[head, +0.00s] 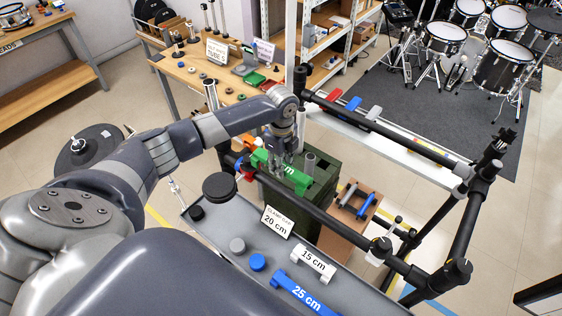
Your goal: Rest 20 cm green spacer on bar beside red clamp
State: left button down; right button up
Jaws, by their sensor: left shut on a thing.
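The green spacer (297,178), with "cm" showing on its label, is in my left gripper (283,158). The gripper is shut on it, its fingers covering part of the spacer. The spacer is right at the near black bar (325,217), close to its left end; I cannot tell whether it touches the bar. A red clamp (240,173) with a blue part sits on that bar just left of the spacer. My right gripper is not in view.
A dark green case (322,190) stands behind the near bar. A far black bar (400,138) runs parallel.

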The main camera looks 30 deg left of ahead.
aim_at(281, 187)
pick_arm(q)
jog(key=shift+f+b, duration=2.35)
jog(key=shift+f, duration=2.35)
jog(key=c, duration=1.2)
grip_release()
notch_tip(281, 187, up, 12)
jog(key=shift+r, duration=0.1)
